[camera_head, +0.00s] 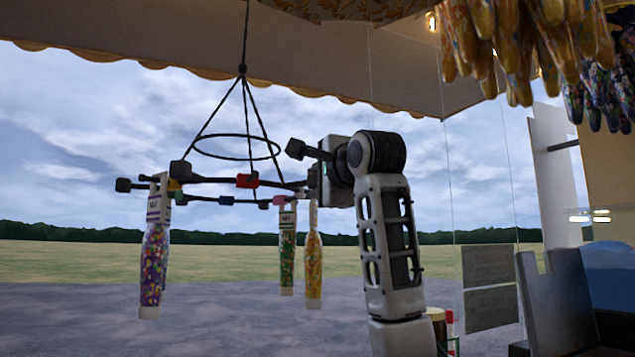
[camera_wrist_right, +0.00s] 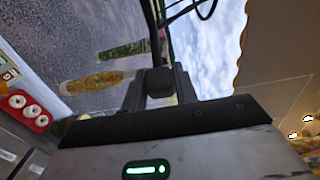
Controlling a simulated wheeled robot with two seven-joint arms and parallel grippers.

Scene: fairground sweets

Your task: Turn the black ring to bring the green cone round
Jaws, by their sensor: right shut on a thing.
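A hanging rack carries a thin black ring (camera_head: 237,158) under its cords, with a lower black frame of rods, blocks and coloured clips. The green cone (camera_head: 287,262), a clear tube of green sweets, hangs just left of my right gripper (camera_head: 322,180); it also shows in the right wrist view (camera_wrist_right: 122,50). A yellow cone (camera_head: 313,270) hangs close beside it, and a purple cone (camera_head: 154,265) hangs at the left. In the right wrist view, my right gripper (camera_wrist_right: 160,84) is shut on a black block of the rack (camera_wrist_right: 159,83). My left gripper is out of view.
Bags of sweets (camera_head: 515,40) hang at the upper right. Grey panels (camera_head: 490,285) and a counter with jars (camera_head: 440,320) stand at the lower right. Red-trimmed goods (camera_wrist_right: 28,110) show in the wrist view. The space left of the rack is open.

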